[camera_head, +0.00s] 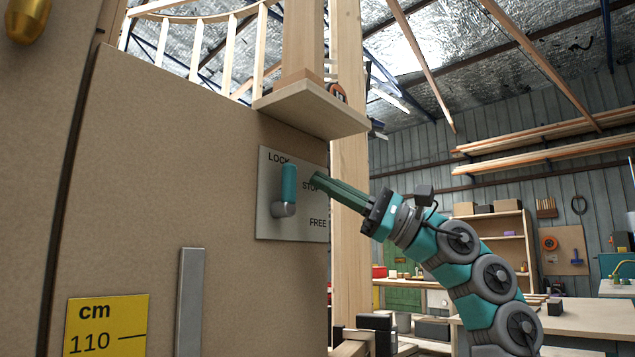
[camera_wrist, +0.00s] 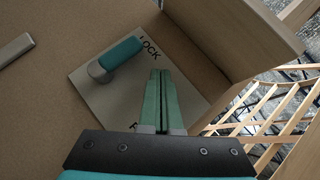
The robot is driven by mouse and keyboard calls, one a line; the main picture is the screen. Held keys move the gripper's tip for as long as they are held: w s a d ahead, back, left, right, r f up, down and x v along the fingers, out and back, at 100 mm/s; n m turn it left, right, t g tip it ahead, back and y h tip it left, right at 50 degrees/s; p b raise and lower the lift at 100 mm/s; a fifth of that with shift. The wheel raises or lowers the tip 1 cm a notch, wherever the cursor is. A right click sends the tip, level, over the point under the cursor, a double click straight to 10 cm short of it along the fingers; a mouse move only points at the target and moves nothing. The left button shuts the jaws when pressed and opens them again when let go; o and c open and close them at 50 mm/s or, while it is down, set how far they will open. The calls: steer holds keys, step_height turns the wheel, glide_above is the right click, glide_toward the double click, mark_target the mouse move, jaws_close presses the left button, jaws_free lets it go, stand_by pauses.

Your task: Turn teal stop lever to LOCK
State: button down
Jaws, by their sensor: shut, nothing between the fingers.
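The teal stop lever (camera_head: 288,184) stands upright on its grey pivot, on a metal plate (camera_head: 265,225) marked LOCK, STOP and FREE. Its tip is just below and right of the word LOCK. The lever also shows in the wrist view (camera_wrist: 122,52), pointing toward LOCK. My gripper (camera_head: 322,178) has its green fingers together and empty, to the right of the lever by the word STOP, which it partly covers. In the wrist view my gripper (camera_wrist: 160,75) lies beside the lever with a visible gap. I cannot tell how far its tips are from the plate.
A wooden ledge (camera_head: 312,108) juts out above the plate, with a post on it. A grey metal bar (camera_head: 190,300) and a yellow cm sign (camera_head: 105,325) are on the panel below left. A tall wooden post (camera_head: 350,180) stands behind my gripper.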

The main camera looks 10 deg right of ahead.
steer(key=d, duration=1)
steer(key=shift+w+d+p, duration=0.2)
steer(key=shift+d+p, duration=0.2)
